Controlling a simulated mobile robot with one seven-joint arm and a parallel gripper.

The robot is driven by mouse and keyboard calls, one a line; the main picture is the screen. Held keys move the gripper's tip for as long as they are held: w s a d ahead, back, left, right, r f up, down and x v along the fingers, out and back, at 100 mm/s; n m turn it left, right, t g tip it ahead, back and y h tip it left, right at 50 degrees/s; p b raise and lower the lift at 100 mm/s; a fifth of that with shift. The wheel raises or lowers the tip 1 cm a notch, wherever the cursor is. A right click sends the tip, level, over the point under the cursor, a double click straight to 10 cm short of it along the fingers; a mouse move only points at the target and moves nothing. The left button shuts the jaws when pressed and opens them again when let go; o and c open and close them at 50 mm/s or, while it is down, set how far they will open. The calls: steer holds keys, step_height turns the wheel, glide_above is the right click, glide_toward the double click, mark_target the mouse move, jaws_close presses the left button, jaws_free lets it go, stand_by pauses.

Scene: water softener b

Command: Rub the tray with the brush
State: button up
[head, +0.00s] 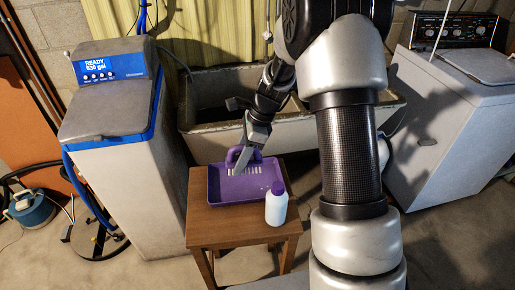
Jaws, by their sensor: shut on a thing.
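A purple tray (222,198) lies on a small wooden table. A purple brush (232,157) with pale bristles is over the tray's back part, bristles facing down and toward the front. My gripper (243,145) is shut on the brush at its handle, above the tray's back edge. I cannot tell whether the bristles touch the tray floor. The gripper's fingers partly hide the brush.
A white bottle with a purple cap (276,207) stands on the wooden table (226,229), at the tray's front right corner. A concrete sink (212,147) is behind the table. A water softener (115,150) stands left and a washing machine (455,130) right.

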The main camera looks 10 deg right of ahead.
steer(key=d+m+t, duration=0.1)
steer(key=m, duration=0.2)
steer(key=w+d+m+t+h+p, duration=0.1)
steer(key=d+m, duration=0.1)
steer(key=m, duration=0.2)
steer(key=w+d+m+t+h, duration=0.1)
steer(key=m+t, duration=0.1)
steer(key=m, duration=0.1)
steer(key=shift+d+f+m, duration=0.25)
steer(key=shift+d+m, duration=0.05)
steer(key=shift+m+h, duration=0.4)
steer(key=shift+m, duration=0.4)
steer(key=f+b, duration=0.2)
steer(key=d+f+b, duration=0.1)
steer(key=f+b, duration=0.2)
steer(key=shift+w+d+f, duration=0.1)
